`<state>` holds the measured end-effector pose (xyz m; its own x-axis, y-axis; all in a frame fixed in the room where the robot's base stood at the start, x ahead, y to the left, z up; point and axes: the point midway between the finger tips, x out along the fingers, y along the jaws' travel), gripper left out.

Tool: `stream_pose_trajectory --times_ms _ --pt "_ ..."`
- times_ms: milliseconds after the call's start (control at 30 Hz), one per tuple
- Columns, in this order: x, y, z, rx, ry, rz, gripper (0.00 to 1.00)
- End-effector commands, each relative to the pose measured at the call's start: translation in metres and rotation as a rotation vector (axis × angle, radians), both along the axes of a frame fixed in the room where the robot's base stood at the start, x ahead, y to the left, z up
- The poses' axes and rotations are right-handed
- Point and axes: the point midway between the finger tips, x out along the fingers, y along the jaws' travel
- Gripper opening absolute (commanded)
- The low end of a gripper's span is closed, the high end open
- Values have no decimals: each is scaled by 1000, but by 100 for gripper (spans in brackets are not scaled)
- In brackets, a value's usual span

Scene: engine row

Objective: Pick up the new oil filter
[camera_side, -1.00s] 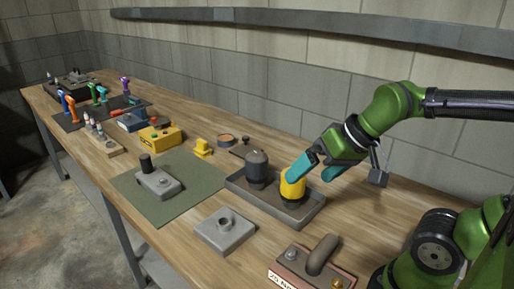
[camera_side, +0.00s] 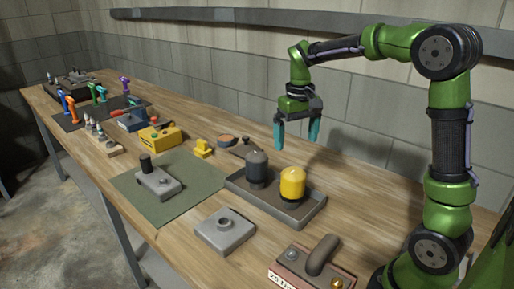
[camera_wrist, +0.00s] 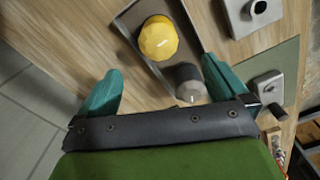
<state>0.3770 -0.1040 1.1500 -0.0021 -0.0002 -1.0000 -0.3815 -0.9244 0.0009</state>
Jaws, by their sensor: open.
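A yellow oil filter (camera_side: 292,184) stands upright in the right part of a grey tray (camera_side: 268,208). A dark grey filter (camera_side: 257,165) stands to its left in the same tray. Which one is the new filter is not labelled; the yellow one looks cleaner. My gripper (camera_side: 297,146) hangs with its teal fingers pointing down, open and empty, above and behind the tray. In the wrist view, the yellow filter (camera_wrist: 158,38) lies ahead between the fingers, and the dark filter (camera_wrist: 188,84) is near the right finger. Neither is touched.
A green mat (camera_side: 205,187) with a grey block (camera_side: 158,183) lies left of the tray. A grey plate with a round boss (camera_side: 224,230) and a handled red-brown box (camera_side: 312,268) are in front. The wall stands close behind the bench.

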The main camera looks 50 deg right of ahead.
Motion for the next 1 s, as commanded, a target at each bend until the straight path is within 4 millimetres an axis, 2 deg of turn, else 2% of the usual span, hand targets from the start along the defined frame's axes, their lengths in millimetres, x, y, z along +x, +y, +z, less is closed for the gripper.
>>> stream_pose_trajectory --times_ms 100,300,567,833,1000 --pt "-1 0 -29 2 6 -1 100" --pt "-1 0 -67 2 4 -1 100" --pt "0 -1 -88 1 0 -1 100" --pt "2 -6 -126 1 2 0 100" --pt "3 -6 -136 1 -1 -1 100"
